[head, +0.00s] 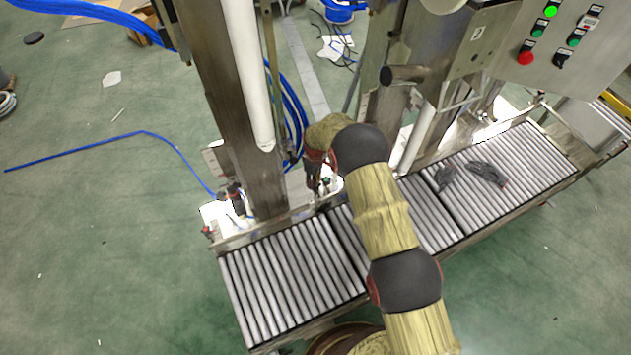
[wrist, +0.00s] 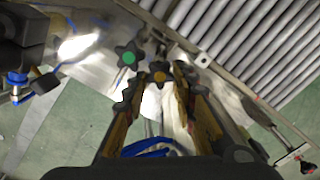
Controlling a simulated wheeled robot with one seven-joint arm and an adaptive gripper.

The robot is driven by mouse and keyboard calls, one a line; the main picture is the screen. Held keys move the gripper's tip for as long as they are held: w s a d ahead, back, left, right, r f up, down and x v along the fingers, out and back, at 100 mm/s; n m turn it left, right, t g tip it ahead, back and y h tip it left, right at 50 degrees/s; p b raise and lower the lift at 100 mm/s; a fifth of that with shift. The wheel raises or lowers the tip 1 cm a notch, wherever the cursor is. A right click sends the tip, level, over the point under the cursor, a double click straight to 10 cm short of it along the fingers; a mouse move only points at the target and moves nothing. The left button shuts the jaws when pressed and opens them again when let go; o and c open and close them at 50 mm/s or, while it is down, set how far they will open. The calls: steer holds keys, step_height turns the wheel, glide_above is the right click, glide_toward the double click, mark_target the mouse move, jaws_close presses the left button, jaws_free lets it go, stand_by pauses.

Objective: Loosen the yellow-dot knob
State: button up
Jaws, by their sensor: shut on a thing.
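The yellow-dot knob (wrist: 159,76) shows in the wrist view as a dark lobed knob with an orange-yellow dot at its centre. My gripper (wrist: 161,80) is shut on it, with one finger on each side. A second dark lobed knob with a green dot (wrist: 128,58) sits just up and left of it, outside the fingers. In the head view my gripper (head: 320,184) is low beside the metal post, at the back edge of the rollers. I cannot make out the yellow-dot knob clearly there.
The roller conveyor (head: 290,285) runs along the near side. A steel post (head: 235,110) with a white tube stands left of my gripper. Blue hoses (head: 295,120) hang behind it. A control panel (head: 570,50) is at upper right. Green floor is open at left.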

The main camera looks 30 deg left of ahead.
steer(key=shift+n, duration=0.4)
steer(key=n+b, duration=0.1)
steer(key=n, duration=0.3)
steer(key=shift+s+n+b, duration=0.1)
steer(key=shift+n+b, duration=0.3)
steer(key=shift+n, duration=1.7)
steer(key=o, duration=1)
steer(key=shift+o, duration=0.6)
